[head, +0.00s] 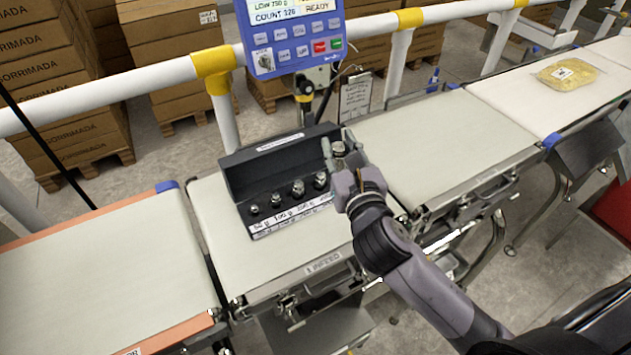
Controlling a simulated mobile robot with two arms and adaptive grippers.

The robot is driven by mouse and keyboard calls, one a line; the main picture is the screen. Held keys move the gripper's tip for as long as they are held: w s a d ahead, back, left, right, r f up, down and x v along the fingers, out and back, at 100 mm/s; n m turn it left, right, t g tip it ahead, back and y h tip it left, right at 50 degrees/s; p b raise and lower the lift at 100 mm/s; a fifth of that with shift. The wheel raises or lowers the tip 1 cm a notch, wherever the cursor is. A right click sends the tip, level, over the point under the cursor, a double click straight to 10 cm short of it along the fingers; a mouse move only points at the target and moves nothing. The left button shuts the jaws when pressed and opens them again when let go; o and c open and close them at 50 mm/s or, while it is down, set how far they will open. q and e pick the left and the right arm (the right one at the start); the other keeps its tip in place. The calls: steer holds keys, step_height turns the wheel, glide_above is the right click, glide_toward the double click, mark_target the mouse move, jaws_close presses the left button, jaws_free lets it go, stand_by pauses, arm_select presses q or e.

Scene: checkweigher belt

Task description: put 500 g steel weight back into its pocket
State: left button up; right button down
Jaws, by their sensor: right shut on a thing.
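A dark weight case (235,172) stands open on the belt, its lid raised at the back. Several shiny knobbed steel weights (298,188) stand in a row in it, rising in size to the right, above a white label strip. My right gripper (337,150) is at the right end of this row. It is shut on a steel weight (338,148), of which only a small top part shows between the fingers. The fingers hide its lower part and the pocket there, so I cannot tell whether it is seated. My left gripper is out of view.
The case sits on the short middle belt (235,262), with bare belt in front. Belts continue on both sides. A yellow bag (568,73) lies on the far right belt. A blue display unit (290,35) and a white rail (150,82) stand behind the case.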

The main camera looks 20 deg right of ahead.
steer(key=w+d+r+m+g+h, duration=0.1)
steer(key=w+d+r+m+h, duration=0.15)
steer(key=w+d+r, duration=0.4)
steer(key=shift+n+h, duration=0.25)
steer(key=shift+h, duration=0.1)
steer(key=f+b, duration=0.1)
steer(key=f, duration=0.5)
steer(key=a+f+b, duration=0.1)
steer(key=f+b, duration=0.1)
steer(key=f, duration=0.4)
steer(key=w+f+b, duration=0.1)
steer(key=f, duration=0.5)
steer(key=shift+a+f+b, duration=0.15)
steer(key=shift+a+b, duration=0.05)
steer(key=shift+b, duration=0.1)
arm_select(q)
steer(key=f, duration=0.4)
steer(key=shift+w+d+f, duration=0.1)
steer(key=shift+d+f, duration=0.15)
arm_select(e)
steer(key=c, duration=1.8)
jaws_free()
steer(key=shift+s+f, duration=0.1)
steer(key=shift+f, duration=0.1)
steer(key=o, duration=0.5)
steer(key=shift+r, duration=0.1)
